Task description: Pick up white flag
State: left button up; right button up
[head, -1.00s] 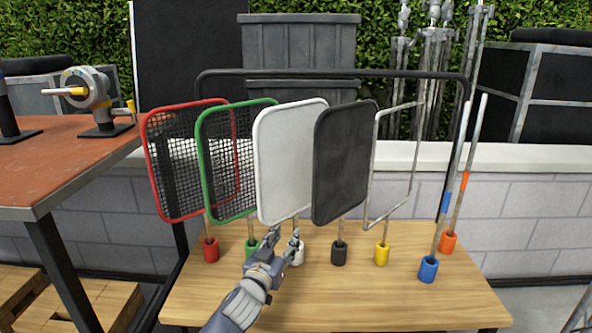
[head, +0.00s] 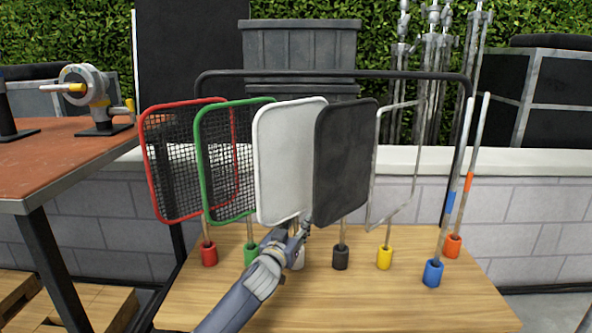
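The white flag (head: 289,165) is a rounded white panel standing upright on a short pole in a white holder (head: 298,259), on the wooden board. My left gripper (head: 299,232) is at its pole, just below the panel's lower edge and above the holder. The gripper covers most of that pole. One finger shows on the right side; I cannot tell whether the fingers are closed on the pole. My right gripper is not in view.
A green mesh flag (head: 221,190) and a red mesh flag (head: 172,175) stand close on the left. A black flag (head: 345,160) stands close on the right, then a wire frame flag in a yellow holder (head: 384,258). Two rods stand further right. The board's front (head: 390,305) is clear.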

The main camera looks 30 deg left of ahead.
pick_arm(q)
grip_shut()
jog(key=shift+r, duration=0.1)
